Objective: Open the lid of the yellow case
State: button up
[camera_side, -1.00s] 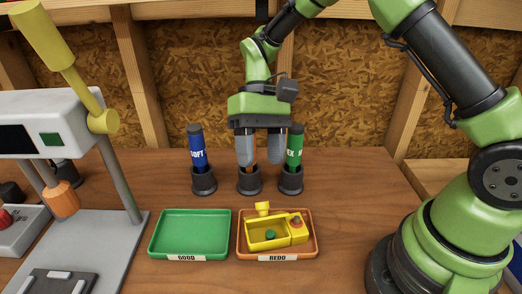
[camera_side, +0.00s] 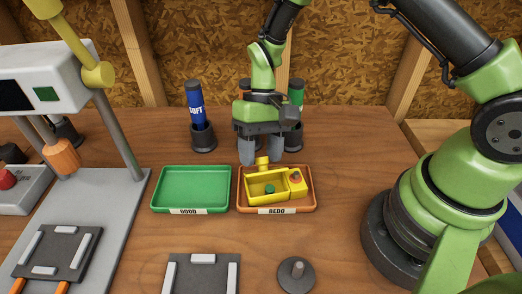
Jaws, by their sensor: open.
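The yellow case (camera_side: 265,190) sits in the orange REDO tray (camera_side: 242,206), right of the middle. I see into its top, where a small green part (camera_side: 269,188) lies. A yellow knob-like piece (camera_side: 263,162) stands up at its back edge, and a red-orange part (camera_side: 295,178) is on its right end. I cannot make out a separate lid. My gripper (camera_side: 261,157) is open and points down just behind and above the case, its two grey fingers either side of the knob-like piece in the picture. I cannot tell whether they touch it.
An empty green GOOD tray (camera_side: 190,188) is left of the orange one. Behind stand dark cups with a blue SOFT tube (camera_side: 196,103) and a green tube (camera_side: 296,93), partly hidden. A press (camera_side: 60,150) fills the left.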

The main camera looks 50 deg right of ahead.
jog(key=shift+f, duration=0.1)
jog(key=c, duration=0.9)
jog(key=shift+w+d+g+y, duration=0.15)
jog(key=shift+w+g+y, duration=0.1)
jog(key=shift+g+y, duration=0.25)
jog(key=shift+c, duration=0.2)
jog(key=o, duration=0.9)
jog(key=shift+o, duration=0.2)
notch_tip(320, 180, up, 10)
